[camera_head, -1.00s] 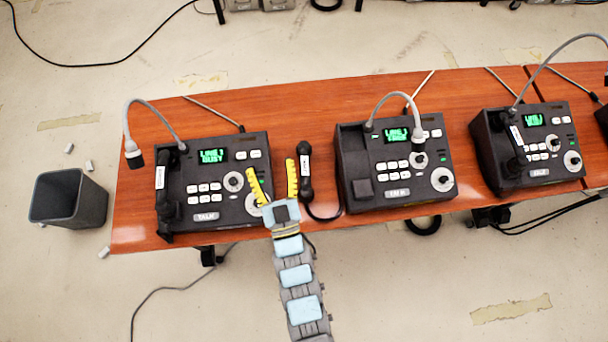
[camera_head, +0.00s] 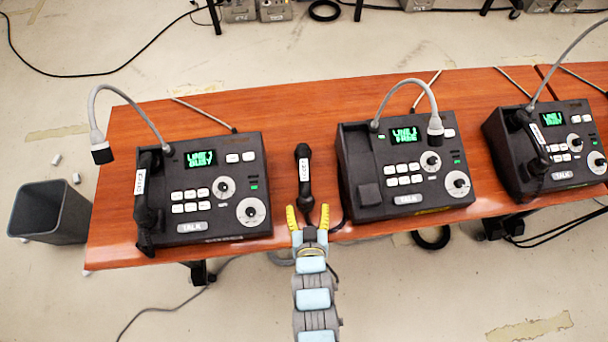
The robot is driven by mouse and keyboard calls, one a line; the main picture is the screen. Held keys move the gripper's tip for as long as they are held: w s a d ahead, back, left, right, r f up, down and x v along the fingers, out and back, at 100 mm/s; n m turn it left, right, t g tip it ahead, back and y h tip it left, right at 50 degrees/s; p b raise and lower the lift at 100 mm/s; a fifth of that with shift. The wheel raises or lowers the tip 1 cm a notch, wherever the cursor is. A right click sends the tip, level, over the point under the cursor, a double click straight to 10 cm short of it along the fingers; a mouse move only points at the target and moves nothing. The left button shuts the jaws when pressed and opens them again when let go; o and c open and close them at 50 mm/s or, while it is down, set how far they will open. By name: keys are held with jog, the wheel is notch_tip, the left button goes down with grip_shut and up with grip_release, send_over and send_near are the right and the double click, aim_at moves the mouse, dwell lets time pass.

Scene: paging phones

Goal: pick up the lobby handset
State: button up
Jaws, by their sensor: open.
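A black handset (camera_head: 304,168) lies off its hook on the table, between the left and middle phones, pointing away from me. It carries a small white label that is too small to read surely. My gripper (camera_head: 307,208) is open, with yellow fingers, at the table's front edge. Its fingertips appear on either side of the handset's near end; I cannot tell whether they touch it. The middle phone (camera_head: 405,165) has an empty cradle, and a cord runs beside it near the handset. The left phone (camera_head: 215,190) and right phone (camera_head: 560,145) each have a handset on the cradle.
Grey gooseneck microphones (camera_head: 140,92) arch over the phones. The orange-brown table (camera_head: 290,110) is clear behind the loose handset. A dark bin (camera_head: 50,212) stands on the floor at the left, with small white scraps near it.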

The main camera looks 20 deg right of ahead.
aim_at(304, 176)
jog(key=shift+x, duration=5.2)
jog(key=shift+b+x, duration=0.5)
jog(key=shift+x, duration=1.95)
jog(key=shift+r, duration=0.2)
grip_shut()
